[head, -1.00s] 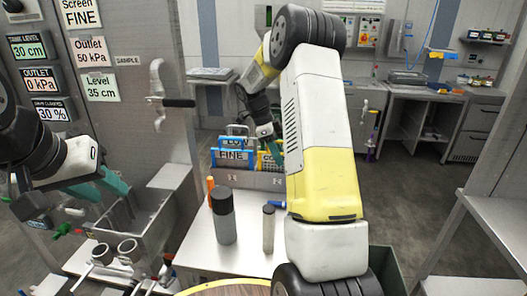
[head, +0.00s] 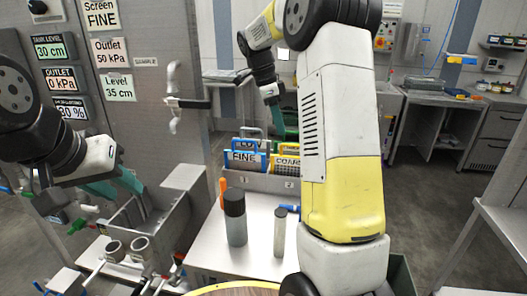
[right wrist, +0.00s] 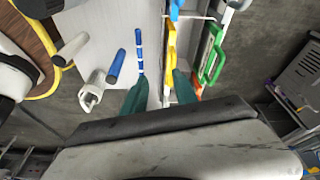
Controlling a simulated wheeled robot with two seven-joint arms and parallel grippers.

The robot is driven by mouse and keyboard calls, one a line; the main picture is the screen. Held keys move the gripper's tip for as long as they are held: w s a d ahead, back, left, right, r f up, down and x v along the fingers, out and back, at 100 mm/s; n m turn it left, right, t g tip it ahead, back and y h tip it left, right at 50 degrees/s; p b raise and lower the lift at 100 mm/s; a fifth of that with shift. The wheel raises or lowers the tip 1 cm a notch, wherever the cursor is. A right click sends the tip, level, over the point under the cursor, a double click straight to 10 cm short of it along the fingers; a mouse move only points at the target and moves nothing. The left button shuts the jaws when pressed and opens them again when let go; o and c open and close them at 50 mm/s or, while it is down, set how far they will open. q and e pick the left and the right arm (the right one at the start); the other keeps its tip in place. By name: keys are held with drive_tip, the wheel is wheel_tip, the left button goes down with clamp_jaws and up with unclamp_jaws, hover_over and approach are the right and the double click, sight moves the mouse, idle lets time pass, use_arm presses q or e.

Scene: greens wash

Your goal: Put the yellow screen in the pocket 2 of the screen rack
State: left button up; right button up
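The yellow screen (head: 287,162), its label partly hidden by my right arm, stands upright in the screen rack (head: 262,182), above the pocket marked 2. The right wrist view also shows its yellow edge (right wrist: 172,42). The blue screen (head: 245,160), labelled FINE, stands to its left in the rack. My right gripper (head: 279,118) is above the rack. In the right wrist view its teal fingers (right wrist: 160,88) are apart, with nothing clearly gripped between them. My left gripper (head: 120,188) is at the left by the metal basin, its teal fingers apart and empty.
A dark-topped cylinder (head: 235,218), a thin grey cylinder (head: 280,232) and an orange marker (head: 223,192) stand on the white table (head: 205,255). The metal basin (head: 165,225) is at the left.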

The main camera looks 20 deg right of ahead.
drive_tip(key=s+a+r+n+t+y, duration=0.2)
drive_tip(key=s+r+n, duration=0.1)
drive_tip(key=s+n, duration=0.3)
drive_tip(key=s+a+r+n+t+y, duration=0.1)
drive_tip(key=s+a+r+n+t, duration=0.15)
drive_tip(key=s+n, duration=0.4)
drive_tip(key=s+a+f+n+t+y, duration=0.1)
drive_tip(key=s+a+n, duration=0.1)
drive_tip(key=s+n, duration=0.2)
drive_tip(key=s+a+f+n+t+y, duration=0.1)
drive_tip(key=s+a+f+n, duration=0.1)
drive_tip(key=s, duration=0.8)
drive_tip(key=shift+a+n+t, duration=0.35)
drive_tip(key=shift+a+n, duration=0.25)
drive_tip(key=shift+n, duration=0.55)
